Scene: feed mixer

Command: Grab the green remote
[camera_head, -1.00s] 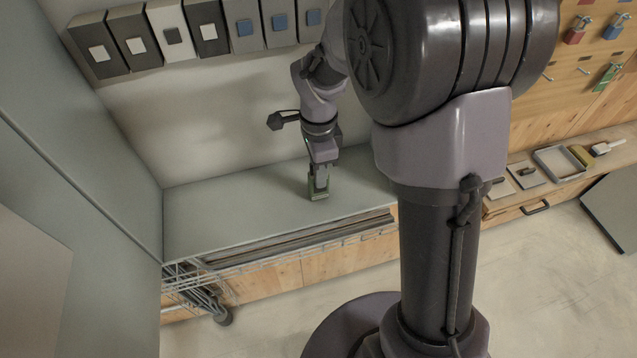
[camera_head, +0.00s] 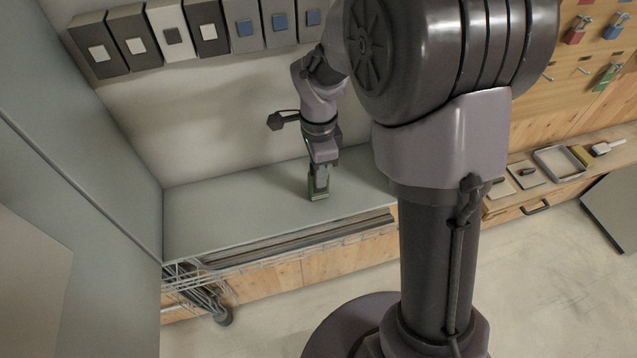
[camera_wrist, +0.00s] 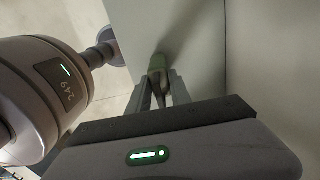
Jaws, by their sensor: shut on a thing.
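The green remote (camera_head: 318,194) is at the counter against the back wall in the head view, mostly covered by my gripper. My gripper (camera_head: 319,187) points down over it and is shut on it. In the wrist view the remote's green end (camera_wrist: 157,64) shows just beyond the two grey fingers of my gripper (camera_wrist: 159,82). I cannot tell whether the remote touches the counter.
The grey-green counter (camera_head: 230,215) is bare on both sides of my gripper. A wire rack (camera_head: 200,275) and dark bars run along its front edge. Several switch boxes (camera_head: 245,25) hang on the wall. A workbench (camera_head: 530,207) with trays stands at the right.

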